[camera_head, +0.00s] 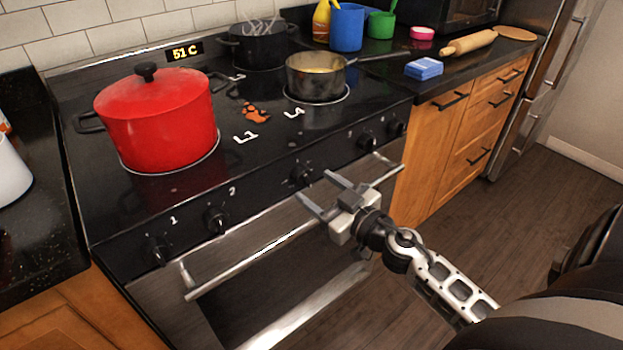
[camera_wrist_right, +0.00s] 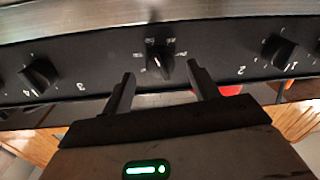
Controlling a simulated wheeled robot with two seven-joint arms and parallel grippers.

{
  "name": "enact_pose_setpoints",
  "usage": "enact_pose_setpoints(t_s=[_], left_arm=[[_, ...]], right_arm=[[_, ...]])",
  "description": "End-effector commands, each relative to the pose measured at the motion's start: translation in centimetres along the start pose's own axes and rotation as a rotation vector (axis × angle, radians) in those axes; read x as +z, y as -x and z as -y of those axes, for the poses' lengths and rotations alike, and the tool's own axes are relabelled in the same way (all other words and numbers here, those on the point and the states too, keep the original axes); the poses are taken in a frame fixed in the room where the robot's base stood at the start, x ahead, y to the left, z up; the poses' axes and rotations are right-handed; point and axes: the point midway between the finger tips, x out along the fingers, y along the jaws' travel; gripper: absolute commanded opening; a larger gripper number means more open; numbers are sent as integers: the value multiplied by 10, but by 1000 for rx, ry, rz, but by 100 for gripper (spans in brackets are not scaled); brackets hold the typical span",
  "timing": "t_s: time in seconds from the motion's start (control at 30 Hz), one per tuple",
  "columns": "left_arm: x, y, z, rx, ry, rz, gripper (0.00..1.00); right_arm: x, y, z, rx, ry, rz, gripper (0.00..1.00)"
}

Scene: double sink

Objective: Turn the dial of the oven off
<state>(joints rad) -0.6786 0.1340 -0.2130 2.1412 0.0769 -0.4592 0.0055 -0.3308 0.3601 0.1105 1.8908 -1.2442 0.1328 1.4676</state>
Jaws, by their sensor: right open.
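The oven's middle dial (camera_head: 302,176) is a black knob on the stove's dark front panel. In the right wrist view this dial (camera_wrist_right: 160,62) has small white marks around it and sits between my fingertips. My right gripper (camera_head: 314,187) is open and empty, its two fingers pointing at the panel just in front of the dial. Its fingertips (camera_wrist_right: 160,74) show on either side of the dial in the wrist view. I cannot tell whether they touch it. My left gripper is not in view.
The oven handle (camera_head: 245,258) runs across the door below the panel. Other knobs (camera_head: 215,220) flank the dial. A red pot (camera_head: 158,120), a steel saucepan (camera_head: 312,77) and a steaming black pot (camera_head: 257,48) stand on the cooktop. The floor to the right is clear.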

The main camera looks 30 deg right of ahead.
Motion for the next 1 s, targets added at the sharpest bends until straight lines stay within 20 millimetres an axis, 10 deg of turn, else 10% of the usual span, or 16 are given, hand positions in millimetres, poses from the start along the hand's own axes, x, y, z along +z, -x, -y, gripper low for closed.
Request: enact_pose_setpoints(t_s=[0.57,0.73,1.0], left_arm=[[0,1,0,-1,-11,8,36],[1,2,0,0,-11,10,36],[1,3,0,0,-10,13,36]], right_arm=[[0,-28,0,0,1,1,60],[0,-28,0,0,0,1,15],[0,-28,0,0,13,2,15]])
